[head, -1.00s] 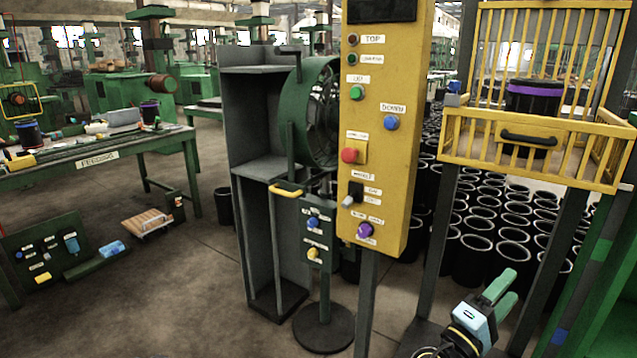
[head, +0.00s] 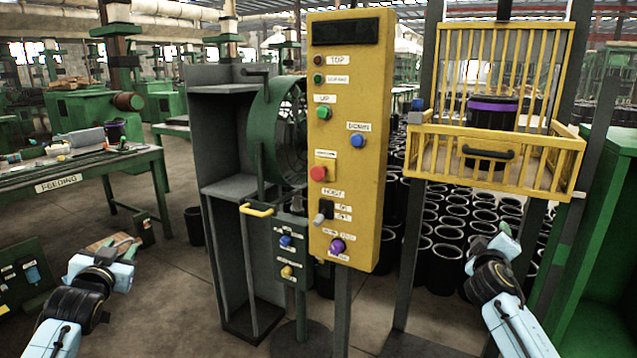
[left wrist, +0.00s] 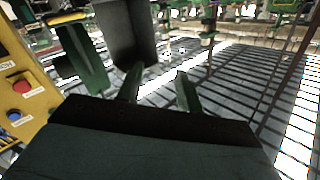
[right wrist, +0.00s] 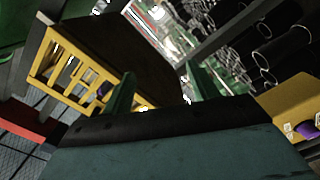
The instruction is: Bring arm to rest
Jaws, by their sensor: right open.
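My left gripper (head: 126,254) is raised at the lower left of the head view. Its two green fingers stand apart in the left wrist view (left wrist: 158,90), with nothing between them. My right gripper (head: 505,236) is raised at the lower right, in front of the black sleeves and below the yellow cage. Its green fingers are apart in the right wrist view (right wrist: 160,90), and nothing is gripped. Both grippers look clear of the yellow control panel (head: 375,220) between them. In the head view the finger tips are small and partly hidden by my wrists.
A yellow cage (head: 555,178) holds a black container with a purple band (head: 493,112). Several black sleeves (head: 440,240) stand on the floor behind. A grey shelf (head: 222,130) and green fan (head: 262,130) stand left of the panel; the feeding table (head: 120,172) is further left.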

